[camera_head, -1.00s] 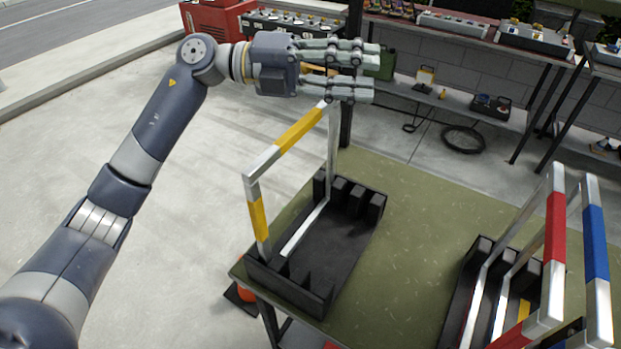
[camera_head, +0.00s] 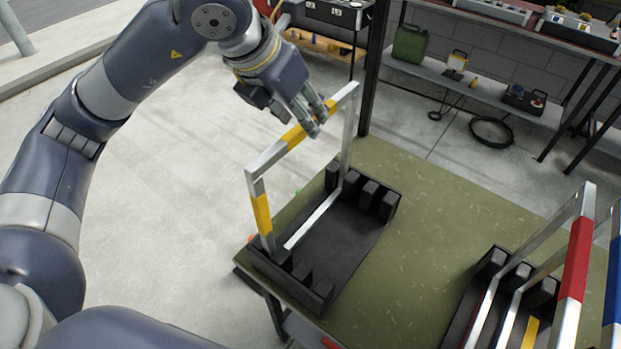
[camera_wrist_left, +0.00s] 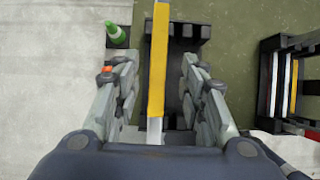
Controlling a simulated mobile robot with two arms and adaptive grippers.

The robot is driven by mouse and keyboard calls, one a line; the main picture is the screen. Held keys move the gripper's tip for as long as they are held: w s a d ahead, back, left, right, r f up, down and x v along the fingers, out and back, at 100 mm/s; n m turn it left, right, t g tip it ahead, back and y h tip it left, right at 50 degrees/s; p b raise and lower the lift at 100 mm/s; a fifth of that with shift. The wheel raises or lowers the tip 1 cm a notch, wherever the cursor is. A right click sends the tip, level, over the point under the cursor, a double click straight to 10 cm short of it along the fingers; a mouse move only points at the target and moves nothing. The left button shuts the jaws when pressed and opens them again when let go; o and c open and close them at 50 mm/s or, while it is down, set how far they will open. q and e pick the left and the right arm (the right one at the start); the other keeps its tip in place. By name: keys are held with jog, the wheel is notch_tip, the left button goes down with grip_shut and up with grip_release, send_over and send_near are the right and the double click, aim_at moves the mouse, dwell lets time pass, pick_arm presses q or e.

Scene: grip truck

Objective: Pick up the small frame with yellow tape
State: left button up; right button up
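The small metal frame with yellow tape (camera_head: 262,214) stands upright in a black slotted holder (camera_head: 345,240) on the green table. Yellow tape covers parts of its top bar and its near upright. My left gripper (camera_head: 312,118) is at the top bar, over its taped middle. In the left wrist view the fingers (camera_wrist_left: 160,95) are open, one on each side of the yellow-taped bar (camera_wrist_left: 158,60), with gaps on both sides. My right gripper is not in view.
A second black holder (camera_head: 497,262) at the right bears frames with red tape (camera_head: 576,260) and blue tape. The green table (camera_head: 440,220) is clear between the holders. A shelf with a green canister (camera_head: 410,44) stands behind.

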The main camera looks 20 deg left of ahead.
pick_arm(q)
jog(key=p+x, duration=0.2)
jog(key=x, duration=0.3)
jog(key=shift+w+a+p, duration=0.1)
jog(key=shift+w+p, duration=0.1)
jog(key=shift+p, duration=0.2)
jog(key=shift+w+f, duration=0.1)
jog(key=shift+f, duration=0.1)
jog(key=shift+f+b, duration=0.3)
jog(key=shift+b, duration=0.35)
jog(key=shift+c, duration=0.5)
grip_shut()
